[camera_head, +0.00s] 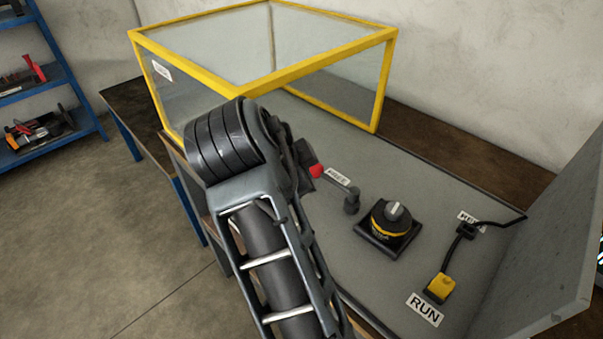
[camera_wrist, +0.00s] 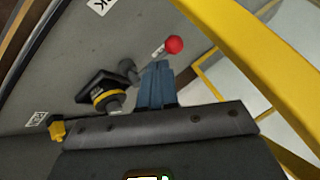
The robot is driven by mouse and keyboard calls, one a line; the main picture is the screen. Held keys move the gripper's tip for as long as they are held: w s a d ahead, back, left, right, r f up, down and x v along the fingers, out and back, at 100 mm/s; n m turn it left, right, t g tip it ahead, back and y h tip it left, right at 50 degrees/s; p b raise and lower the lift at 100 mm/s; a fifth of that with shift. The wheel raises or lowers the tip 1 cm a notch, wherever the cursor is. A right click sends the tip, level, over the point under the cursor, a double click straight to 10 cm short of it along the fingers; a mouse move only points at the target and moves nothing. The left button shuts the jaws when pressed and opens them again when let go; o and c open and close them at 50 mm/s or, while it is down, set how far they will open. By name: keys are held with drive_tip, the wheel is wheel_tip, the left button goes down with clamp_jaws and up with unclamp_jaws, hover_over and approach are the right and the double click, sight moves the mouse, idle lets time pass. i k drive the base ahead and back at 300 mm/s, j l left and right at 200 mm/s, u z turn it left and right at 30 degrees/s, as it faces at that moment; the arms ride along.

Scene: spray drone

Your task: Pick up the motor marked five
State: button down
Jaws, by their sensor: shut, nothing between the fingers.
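No motor marked five can be made out in either view. My gripper (camera_wrist: 160,66) is shut and empty, its blue fingers pressed together in the wrist view. It points over the grey bench top (camera_head: 463,205), with the red-knobbed lever (camera_wrist: 172,45) just beyond the fingertips in that picture. In the head view my arm's dark wrist and forearm cover the gripper and part of the bench. The lever's red knob (camera_head: 316,171) shows just right of my wrist.
A yellow-framed clear enclosure (camera_head: 300,75) stands at the back of the bench. A black and yellow rotary switch (camera_head: 390,222), a yellow cabled piece (camera_head: 440,287) and a RUN label (camera_head: 425,309) lie to the right. A grey panel (camera_head: 560,230) rises at right. Blue shelves (camera_head: 75,85) stand left.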

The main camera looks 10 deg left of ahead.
sight(388, 232)
drive_tip(key=k+j, duration=0.2)
drive_tip(key=k, duration=0.25)
drive_tip(key=k+j, duration=0.2)
drive_tip(key=k, duration=0.3)
